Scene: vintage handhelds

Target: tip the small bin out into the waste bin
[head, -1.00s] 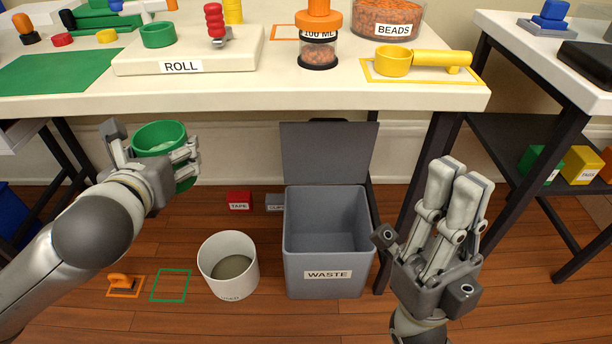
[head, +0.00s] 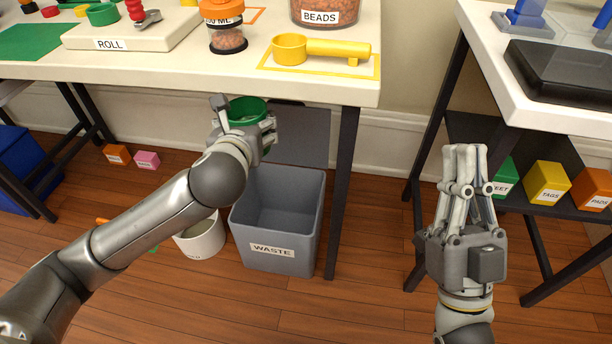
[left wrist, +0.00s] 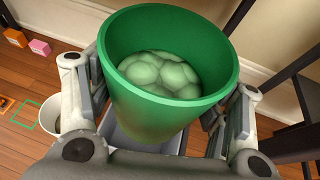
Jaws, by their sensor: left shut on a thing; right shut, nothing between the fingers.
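The small bin (head: 248,106) is green, and my left gripper (head: 258,132) is shut on it. In the left wrist view the small bin (left wrist: 172,110) is about upright, with pale green rounded lumps (left wrist: 160,74) inside. The grey waste bin (head: 275,257), labelled WASTE, stands on the floor with its lid raised at the back. In the head view the small bin appears above the waste bin's back left part. Part of the small bin is hidden by my gripper. My right gripper (head: 464,150) is shut and empty, to the right of the waste bin.
A white round bin (head: 203,240) stands left of the waste bin, partly behind my left arm. The white table (head: 200,74) has its front edge close behind the small bin. A table leg (head: 342,190) stands right of the waste bin. A shelf with coloured boxes (head: 547,181) is at right.

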